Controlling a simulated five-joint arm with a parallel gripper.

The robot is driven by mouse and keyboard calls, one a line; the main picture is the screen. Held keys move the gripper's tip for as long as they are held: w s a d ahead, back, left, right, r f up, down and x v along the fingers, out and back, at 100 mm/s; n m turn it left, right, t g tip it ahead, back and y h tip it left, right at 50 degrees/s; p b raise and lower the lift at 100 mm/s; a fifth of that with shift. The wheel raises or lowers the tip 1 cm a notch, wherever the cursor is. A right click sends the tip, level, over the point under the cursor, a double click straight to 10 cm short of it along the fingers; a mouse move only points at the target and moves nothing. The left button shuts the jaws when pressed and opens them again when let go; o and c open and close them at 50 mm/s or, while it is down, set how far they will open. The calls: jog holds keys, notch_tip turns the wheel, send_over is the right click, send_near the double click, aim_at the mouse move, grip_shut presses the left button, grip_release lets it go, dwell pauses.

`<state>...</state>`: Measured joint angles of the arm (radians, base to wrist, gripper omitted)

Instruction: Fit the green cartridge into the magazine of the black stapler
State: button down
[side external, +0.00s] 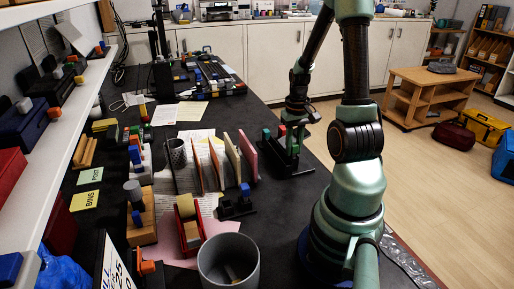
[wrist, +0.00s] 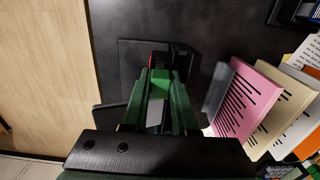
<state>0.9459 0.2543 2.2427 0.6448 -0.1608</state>
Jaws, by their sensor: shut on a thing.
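My gripper (wrist: 160,95) shows in the wrist view with its two green fingers close together. It is shut on a green piece (wrist: 160,82), which looks like the green cartridge; the fingers hide much of it. A black stand-like body (wrist: 130,60), which may be the black stapler, lies just beyond and under the fingertips. In the side external view my gripper (side external: 296,118) is over this black body (side external: 290,169) near the bench's right edge. Small green and red parts show there. I cannot tell whether the cartridge touches the magazine.
A pink divider (side external: 248,157) and other upright dividers stand left of the black body. A small black device with a blue block (side external: 245,189) and a grey bin (side external: 229,262) are nearer. The dark bench (side external: 285,205) is clear in front of the black body.

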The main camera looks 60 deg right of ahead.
aim_at(294, 144)
jog(key=shift+f, duration=0.15)
jog(key=shift+r, duration=2.05)
jog(key=shift+f, duration=2.05)
dwell(0.4)
jog(key=c, duration=0.6)
grip_release()
notch_tip(294, 144, up, 12)
jog(key=shift+r, duration=0.1)
